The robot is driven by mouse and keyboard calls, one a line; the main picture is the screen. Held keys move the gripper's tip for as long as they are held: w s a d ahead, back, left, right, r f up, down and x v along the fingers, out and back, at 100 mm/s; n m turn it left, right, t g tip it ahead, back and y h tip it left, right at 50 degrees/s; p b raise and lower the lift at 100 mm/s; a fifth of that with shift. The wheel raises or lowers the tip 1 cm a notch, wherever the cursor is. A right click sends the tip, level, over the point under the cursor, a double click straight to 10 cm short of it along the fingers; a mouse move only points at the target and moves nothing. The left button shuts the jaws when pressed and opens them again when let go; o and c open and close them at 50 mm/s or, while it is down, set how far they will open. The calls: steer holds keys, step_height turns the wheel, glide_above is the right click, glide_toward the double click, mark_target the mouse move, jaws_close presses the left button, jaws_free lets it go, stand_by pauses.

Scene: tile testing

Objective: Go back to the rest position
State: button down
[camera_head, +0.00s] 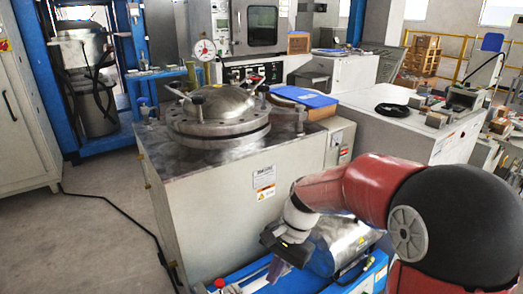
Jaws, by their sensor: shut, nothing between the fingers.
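My arm, red and black with a pale wrist, reaches in from the lower right. My gripper (279,264) is at its end, at the lower middle of the view, pointing down. It is shut and holds nothing. It is in front of the grey metal cabinet (228,215) and just left of a shiny metal cylinder (343,244) on a blue-framed machine (245,276). The fingertips are small and partly merge with the parts behind them, so I cannot tell whether they touch anything.
A round metal pressure vessel (215,110) with a dial gauge (204,49) stands on the cabinet. A blue folder (303,96) lies beside it. A white cabinet (395,137) is behind my arm. A black cable (125,213) crosses the open floor (85,245) at left.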

steer(key=s+d+r+n+t+h, duration=0.3)
steer(key=s+d+r+n+t, duration=0.4)
steer(key=s+d+r, duration=0.4)
steer(key=shift+s+d+t+h, duration=0.4)
steer(key=shift+s+d+t, duration=0.3)
steer(key=shift+s, duration=0.55)
